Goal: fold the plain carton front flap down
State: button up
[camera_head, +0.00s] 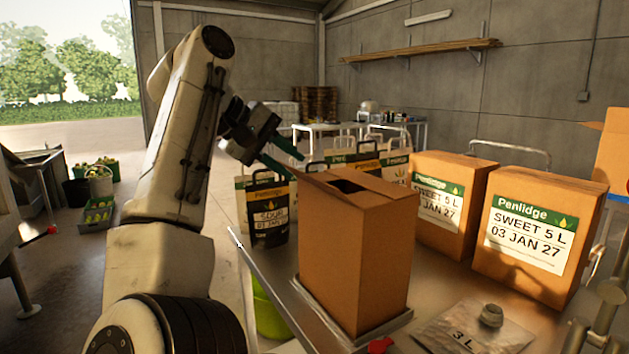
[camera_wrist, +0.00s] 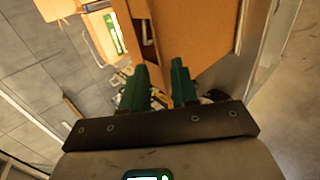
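The plain carton (camera_head: 352,255) is a tall brown unlabelled box. It stands upright on a metal tray on the table. Its top is partly covered by brown flaps, with a dark gap (camera_head: 348,186) left between them. I cannot tell exactly how each flap is angled. My gripper (camera_head: 289,160) is just off the carton's upper left, its green fingers pointing toward the top edge. In the wrist view the fingers (camera_wrist: 160,68) stand apart with nothing between them. The carton (camera_wrist: 195,30) fills the area beyond their tips; I cannot tell whether they touch it.
Two labelled Penlidge cartons (camera_head: 440,205) (camera_head: 525,245) stand to the right. A dark labelled pouch (camera_head: 270,212) and other pouches stand behind and left of the plain carton. A clear bag with a spout (camera_head: 475,328) lies at the front right. A brown flap edge shows far right.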

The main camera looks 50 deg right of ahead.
aim_at(313, 181)
jog(key=x, duration=0.7)
jog(key=shift+s+d+f, duration=0.1)
jog(key=shift+d+f, duration=0.05)
jog(key=shift+d, duration=0.1)
grip_shut()
